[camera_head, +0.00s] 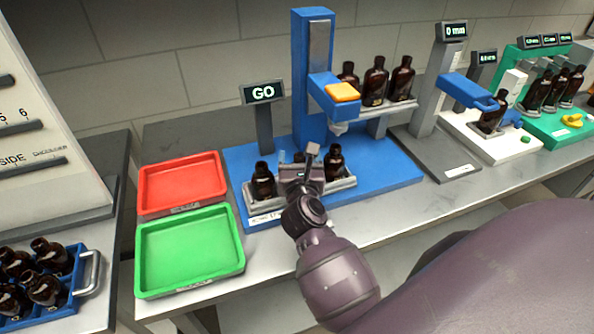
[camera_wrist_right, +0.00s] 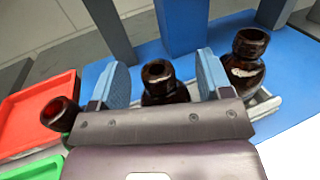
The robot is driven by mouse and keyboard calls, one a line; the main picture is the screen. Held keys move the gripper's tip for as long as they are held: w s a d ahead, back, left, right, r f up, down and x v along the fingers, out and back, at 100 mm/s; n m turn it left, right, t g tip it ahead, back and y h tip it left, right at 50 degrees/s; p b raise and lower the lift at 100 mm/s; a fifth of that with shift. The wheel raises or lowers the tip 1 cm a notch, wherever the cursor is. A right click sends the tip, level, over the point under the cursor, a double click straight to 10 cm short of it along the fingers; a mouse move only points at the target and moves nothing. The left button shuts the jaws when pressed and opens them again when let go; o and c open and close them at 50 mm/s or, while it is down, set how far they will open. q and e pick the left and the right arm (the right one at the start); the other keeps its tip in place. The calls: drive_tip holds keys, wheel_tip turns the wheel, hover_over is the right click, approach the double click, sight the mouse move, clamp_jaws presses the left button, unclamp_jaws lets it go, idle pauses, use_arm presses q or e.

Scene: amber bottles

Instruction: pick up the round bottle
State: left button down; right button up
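Three amber bottles stand in a small grey tray (camera_head: 345,184) on the blue station: a left bottle (camera_head: 262,181), a middle bottle (camera_head: 299,157) mostly hidden by my gripper, and a right bottle (camera_head: 335,164). My right gripper (camera_head: 303,160) is over the middle of this row. In the right wrist view its two blue finger pads stand apart on either side of the middle bottle (camera_wrist_right: 165,84), with gaps showing. The right bottle (camera_wrist_right: 246,68) and left bottle (camera_wrist_right: 59,114) are outside the fingers. I cannot tell for sure which bottle is the round one. My left gripper is out of view.
A red tray (camera_head: 181,184) and a green tray (camera_head: 189,252) lie left of the station. The blue column (camera_head: 312,75) with an orange-topped head (camera_head: 342,92) rises behind the bottles. More bottles stand on a raised shelf behind and in a blue crate (camera_head: 75,285).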

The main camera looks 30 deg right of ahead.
drive_tip(key=shift+s+f, duration=0.15)
drive_tip(key=shift+f, duration=0.05)
drive_tip(key=c, duration=1.3)
drive_tip(key=shift+r, duration=0.1)
